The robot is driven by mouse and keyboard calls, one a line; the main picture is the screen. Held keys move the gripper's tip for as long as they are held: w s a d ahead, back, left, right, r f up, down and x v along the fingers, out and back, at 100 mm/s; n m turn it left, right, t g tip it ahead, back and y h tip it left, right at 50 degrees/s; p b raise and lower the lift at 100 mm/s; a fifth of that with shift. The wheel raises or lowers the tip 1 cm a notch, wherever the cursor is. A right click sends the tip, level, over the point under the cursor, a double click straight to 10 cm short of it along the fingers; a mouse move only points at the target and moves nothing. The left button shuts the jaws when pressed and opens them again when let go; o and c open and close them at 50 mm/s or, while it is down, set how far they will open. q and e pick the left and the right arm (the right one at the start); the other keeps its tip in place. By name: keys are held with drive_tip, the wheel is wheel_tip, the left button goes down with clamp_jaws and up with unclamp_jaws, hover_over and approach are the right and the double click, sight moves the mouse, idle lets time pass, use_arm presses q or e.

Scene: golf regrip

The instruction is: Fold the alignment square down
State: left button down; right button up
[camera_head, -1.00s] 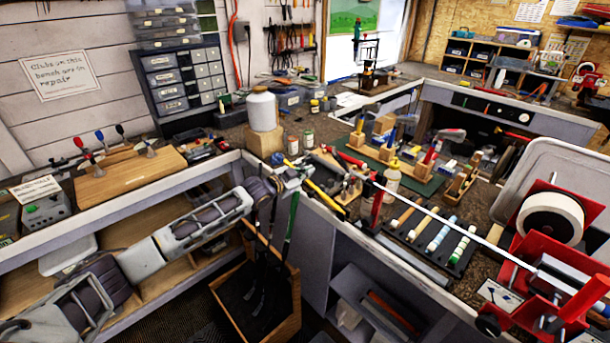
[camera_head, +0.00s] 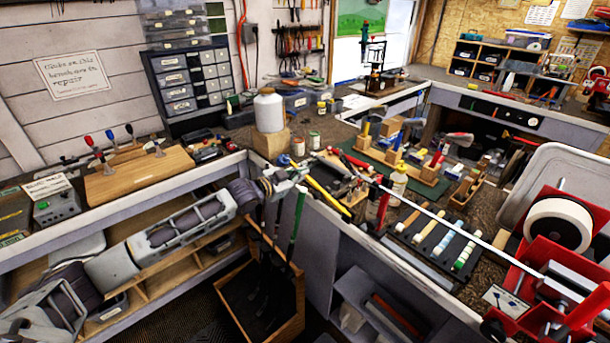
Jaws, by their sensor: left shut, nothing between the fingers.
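A pale golf shaft (camera_head: 455,226) runs slanting from the bench middle down to a red vise (camera_head: 555,310) at the bottom right. I cannot pick out the alignment square with certainty among the tools near the shaft's far end. My left gripper (camera_head: 298,174) is at the bench's front edge, just left of a yellow-handled tool (camera_head: 327,196); it is small in view and looks shut and empty. It is well away from the vise. My right gripper is not in view.
A wooden box of clubs (camera_head: 260,300) stands below my left gripper. A black rack of grips (camera_head: 440,240) lies beneath the shaft. A large white tape roll (camera_head: 557,222) stands by the vise. The bench is crowded.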

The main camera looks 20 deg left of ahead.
use_arm(q)
drive_tip(key=shift+v, duration=1.65)
drive_tip(key=shift+w, duration=0.1)
